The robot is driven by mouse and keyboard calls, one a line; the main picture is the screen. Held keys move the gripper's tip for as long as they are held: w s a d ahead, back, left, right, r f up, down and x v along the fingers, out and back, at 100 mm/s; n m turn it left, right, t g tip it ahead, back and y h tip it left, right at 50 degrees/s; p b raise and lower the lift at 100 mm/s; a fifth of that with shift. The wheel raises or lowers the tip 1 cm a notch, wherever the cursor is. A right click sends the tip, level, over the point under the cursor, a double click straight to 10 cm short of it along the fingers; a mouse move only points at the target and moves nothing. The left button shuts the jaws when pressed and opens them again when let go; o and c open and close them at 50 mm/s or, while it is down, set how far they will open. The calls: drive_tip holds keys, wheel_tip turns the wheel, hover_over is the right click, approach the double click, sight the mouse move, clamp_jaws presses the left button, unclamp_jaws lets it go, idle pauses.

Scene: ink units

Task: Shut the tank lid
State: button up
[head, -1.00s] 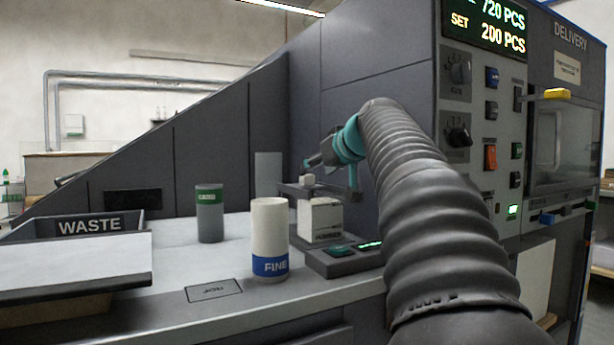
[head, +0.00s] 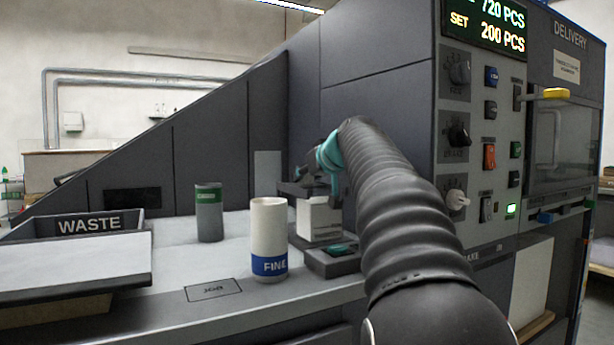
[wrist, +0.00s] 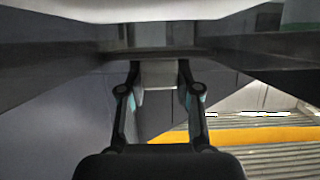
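A white box-like tank (head: 320,220) with dark lettering stands on the bench at the machine's foot in the head view. A dark flat plate (head: 291,188) lies at its top edge; I cannot tell how it is joined. My gripper (head: 312,175) is at the tank's top, partly hidden by its own teal and dark parts. In the wrist view my two fingers (wrist: 159,72) stand apart, with a pale block (wrist: 159,76) between their tips. I cannot tell whether they press on it. A dark band (wrist: 160,55) crosses beyond them.
A white FINE cylinder (head: 268,225) stands left of the tank, and a grey green-banded cylinder (head: 209,222) farther left. A low dark unit (head: 333,262) sits in front of the tank. The WASTE bin (head: 90,224) is at left. The control panel (head: 481,130) rises at right.

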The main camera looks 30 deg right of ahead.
clamp_jaws()
drive_tip(key=shift+s, duration=0.15)
drive_tip(key=s+b, duration=0.4)
drive_tip(key=s, duration=0.4)
drive_tip(key=shift+d, duration=0.15)
drive_tip(key=o, duration=1)
unclamp_jaws()
drive_tip(key=shift+s, duration=0.1)
drive_tip(key=v, duration=1.2)
